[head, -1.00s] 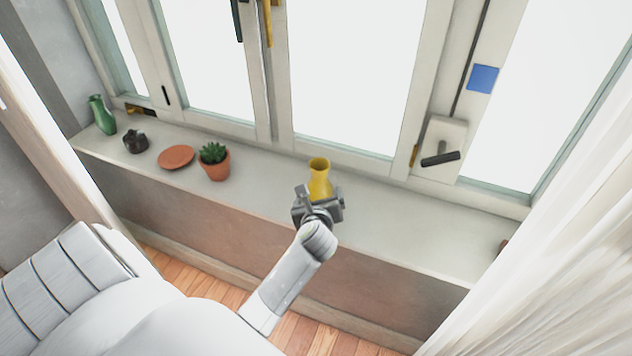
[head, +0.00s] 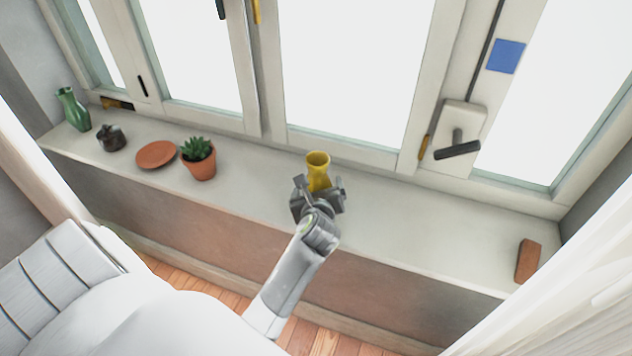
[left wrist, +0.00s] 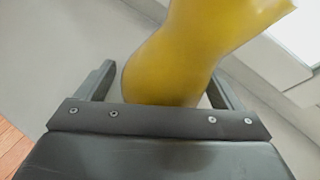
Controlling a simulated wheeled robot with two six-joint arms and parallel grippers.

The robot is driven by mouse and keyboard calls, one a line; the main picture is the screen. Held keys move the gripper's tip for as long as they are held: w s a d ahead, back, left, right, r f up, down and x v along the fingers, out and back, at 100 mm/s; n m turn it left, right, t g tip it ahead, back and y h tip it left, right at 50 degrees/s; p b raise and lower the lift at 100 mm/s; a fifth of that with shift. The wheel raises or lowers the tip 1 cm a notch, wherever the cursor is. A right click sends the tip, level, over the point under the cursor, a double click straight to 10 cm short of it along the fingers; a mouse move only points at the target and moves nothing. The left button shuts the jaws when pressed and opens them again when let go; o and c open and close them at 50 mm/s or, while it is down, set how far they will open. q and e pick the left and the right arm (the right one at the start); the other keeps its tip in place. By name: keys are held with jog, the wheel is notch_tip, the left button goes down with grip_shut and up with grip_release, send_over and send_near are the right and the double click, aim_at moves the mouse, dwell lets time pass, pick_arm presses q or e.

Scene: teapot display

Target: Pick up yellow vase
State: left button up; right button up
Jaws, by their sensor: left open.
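The yellow vase (head: 318,169) stands upright on the window sill (head: 400,220), with its flared mouth up. My left gripper (head: 318,186) is open at the front of the vase, its fingers toward the vase's body. In the left wrist view the vase (left wrist: 185,60) fills the middle, close up, between the two open fingers; the gripper (left wrist: 160,85) has one finger on each side of it. The gripper hides the vase's lower part in the head view. I cannot tell whether a finger touches it. My right gripper is not in view.
On the sill to the left are a potted succulent (head: 198,160), a terracotta saucer (head: 156,154), a small dark pot (head: 110,138) and a green vase (head: 73,109). A brick-coloured block (head: 527,261) lies at the right end. Window frames stand behind; a white curtain (head: 560,310) hangs at right.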

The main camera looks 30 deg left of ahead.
pick_arm(q)
jog(key=shift+s+d+r, duration=0.15)
jog(key=shift+c, duration=2)
jog(key=c, duration=0.9)
jog(key=shift+o, duration=0.2)
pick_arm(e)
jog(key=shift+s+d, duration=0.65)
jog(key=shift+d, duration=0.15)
